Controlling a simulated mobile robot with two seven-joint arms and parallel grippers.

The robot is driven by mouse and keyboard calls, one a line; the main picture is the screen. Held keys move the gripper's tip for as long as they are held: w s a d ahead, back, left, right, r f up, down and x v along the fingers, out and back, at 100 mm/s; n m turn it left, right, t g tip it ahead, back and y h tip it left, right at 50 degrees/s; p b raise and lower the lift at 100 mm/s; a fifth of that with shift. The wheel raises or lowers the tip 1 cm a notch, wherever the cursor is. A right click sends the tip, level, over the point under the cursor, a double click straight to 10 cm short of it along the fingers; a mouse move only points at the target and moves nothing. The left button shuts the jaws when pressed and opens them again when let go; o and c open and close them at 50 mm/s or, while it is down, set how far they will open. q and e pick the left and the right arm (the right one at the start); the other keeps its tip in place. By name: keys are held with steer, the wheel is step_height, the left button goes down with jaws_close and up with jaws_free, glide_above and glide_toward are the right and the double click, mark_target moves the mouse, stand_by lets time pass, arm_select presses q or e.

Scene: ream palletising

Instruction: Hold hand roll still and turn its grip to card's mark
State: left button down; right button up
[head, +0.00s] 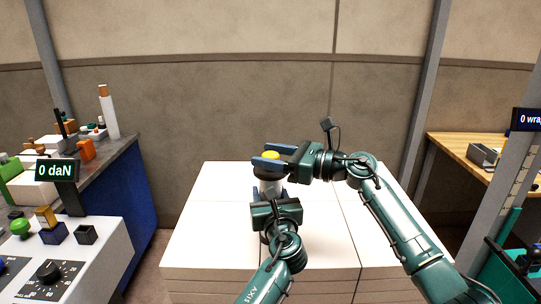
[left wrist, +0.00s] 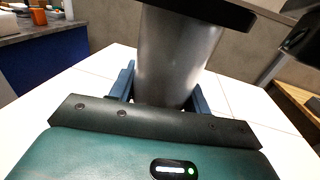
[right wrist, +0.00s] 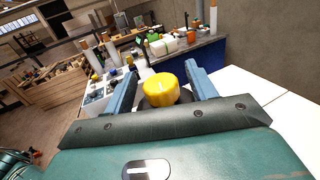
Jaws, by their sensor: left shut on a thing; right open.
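The hand roll (head: 268,187) stands upright on the white top, a grey cylinder with a yellow grip (head: 270,155) at its upper end. In the left wrist view the roll (left wrist: 175,55) rises between the fingers of my left gripper (left wrist: 163,90), which is shut on it low down. My right gripper (right wrist: 162,84) is open at the top of the roll, one finger on each side of the yellow grip (right wrist: 162,89), with no clear contact. I cannot make out the card or its mark. My right gripper and arm hide part of the roll's top in the head view.
The white top (head: 205,220) is clear around the roll. At left stand a control panel (head: 85,260) with knobs, a "0 daN" display (head: 56,170) and a cluttered blue bench (head: 145,190). At right are a wooden table (head: 460,150) and a "0 wrap" display (head: 527,119).

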steer(key=shift+c, duration=0.6)
steer(key=c, duration=0.9)
steer(key=shift+o, duration=0.2)
steer(key=shift+t, duration=0.3)
steer(key=shift+m+t+h, duration=1.2)
steer(key=shift+m+t, duration=0.4)
steer(key=shift+t, duration=0.3)
steer(key=o, duration=1)
